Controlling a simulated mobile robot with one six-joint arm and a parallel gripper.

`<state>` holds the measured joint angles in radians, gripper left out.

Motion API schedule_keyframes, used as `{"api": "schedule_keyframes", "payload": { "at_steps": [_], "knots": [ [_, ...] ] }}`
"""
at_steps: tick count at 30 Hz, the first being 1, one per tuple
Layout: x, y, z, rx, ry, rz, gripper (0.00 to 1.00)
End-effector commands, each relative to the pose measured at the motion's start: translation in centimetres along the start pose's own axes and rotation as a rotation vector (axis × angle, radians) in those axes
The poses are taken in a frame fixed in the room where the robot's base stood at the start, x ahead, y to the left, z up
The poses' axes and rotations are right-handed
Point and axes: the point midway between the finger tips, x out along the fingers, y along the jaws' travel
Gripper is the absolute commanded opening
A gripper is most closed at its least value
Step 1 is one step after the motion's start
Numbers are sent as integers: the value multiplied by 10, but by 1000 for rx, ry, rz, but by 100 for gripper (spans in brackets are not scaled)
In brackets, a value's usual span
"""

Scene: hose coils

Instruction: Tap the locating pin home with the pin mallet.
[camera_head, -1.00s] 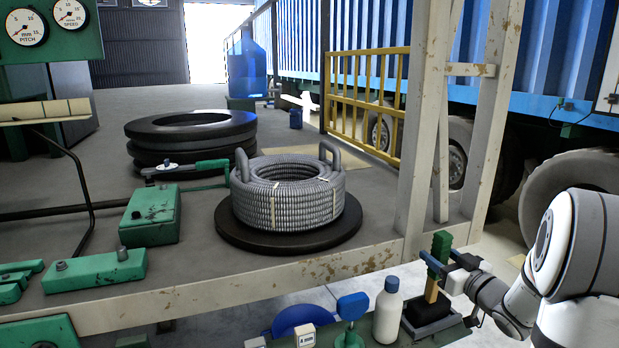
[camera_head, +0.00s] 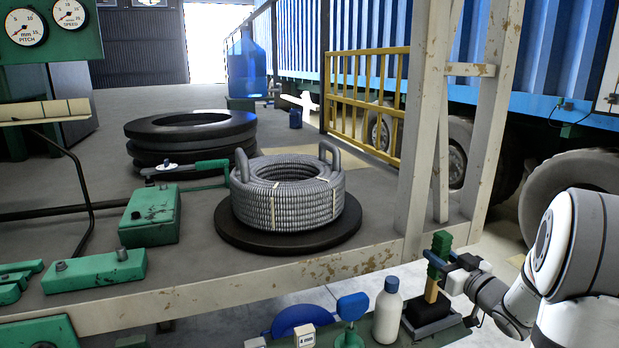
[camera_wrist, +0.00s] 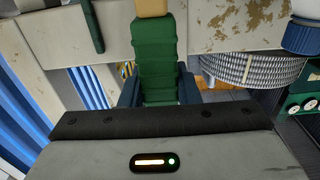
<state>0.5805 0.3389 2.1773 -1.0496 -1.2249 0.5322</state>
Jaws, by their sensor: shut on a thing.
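The pin mallet stands upright at the lower right of the head view, with a green grip (camera_head: 440,244), a pale wooden shaft (camera_head: 431,290) and a black head (camera_head: 428,313) low in a dark tray-like holder. My gripper (camera_head: 440,258) is shut on the green grip. In the wrist view the grip (camera_wrist: 156,45) lies between the two blue fingers of my gripper (camera_wrist: 158,88). I cannot tell if the head touches the holder. A small upright peg (camera_head: 122,253) stands on a green block at the left front; I cannot tell whether it is the locating pin.
A grey hose coil (camera_head: 290,205) sits on a black turntable (camera_head: 232,236). A cream post (camera_head: 418,150) stands between it and my arm. A white bottle (camera_head: 388,310) and a blue disc (camera_head: 352,306) stand left of the mallet. Green blocks line the left deck.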

Motion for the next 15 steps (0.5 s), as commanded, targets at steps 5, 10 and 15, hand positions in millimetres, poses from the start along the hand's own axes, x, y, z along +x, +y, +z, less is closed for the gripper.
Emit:
{"api": "schedule_keyframes", "payload": {
  "at_steps": [5,10,15],
  "knots": [
    [0,0,-5,-2,3,0,0],
    [0,0,-8,-2,4,0,0],
    [0,0,-11,-2,4,0,0]
  ]
}}
